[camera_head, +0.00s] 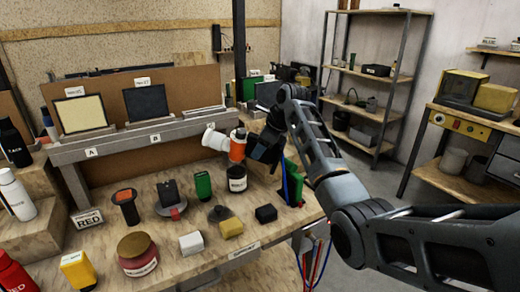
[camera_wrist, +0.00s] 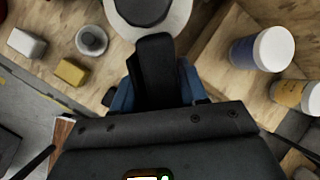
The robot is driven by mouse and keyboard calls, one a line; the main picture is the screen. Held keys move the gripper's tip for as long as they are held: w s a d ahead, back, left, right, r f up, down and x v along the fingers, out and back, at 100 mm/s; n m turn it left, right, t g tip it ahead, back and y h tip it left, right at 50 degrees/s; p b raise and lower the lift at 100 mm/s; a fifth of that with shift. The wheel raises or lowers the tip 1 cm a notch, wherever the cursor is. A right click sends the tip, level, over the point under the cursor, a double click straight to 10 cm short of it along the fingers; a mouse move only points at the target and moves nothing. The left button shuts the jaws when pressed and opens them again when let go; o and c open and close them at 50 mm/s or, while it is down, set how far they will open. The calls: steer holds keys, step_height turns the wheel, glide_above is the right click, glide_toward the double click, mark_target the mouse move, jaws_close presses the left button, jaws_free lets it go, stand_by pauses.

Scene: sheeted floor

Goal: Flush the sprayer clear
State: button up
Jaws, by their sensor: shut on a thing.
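The sprayer (camera_head: 237,149) appears as an orange body with a white flared end (camera_head: 214,139) pointing left, held above the bench. My gripper (camera_head: 262,146) is at its right side and shut on it. In the wrist view my gripper (camera_wrist: 155,75) shows as a dark finger between blue parts. A white ring with a dark centre (camera_wrist: 180,18) lies beyond the fingertip, cut off by the top edge; I cannot tell which part it is. The gripper hides part of the sprayer. A pale panel (camera_head: 82,113) and a dark panel (camera_head: 146,102) stand on the rear ledge above labels A and B.
The workbench (camera_head: 215,265) is crowded. Shelving (camera_head: 372,80) stands behind right.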

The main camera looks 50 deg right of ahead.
steer(key=shift+r, duration=2.9)
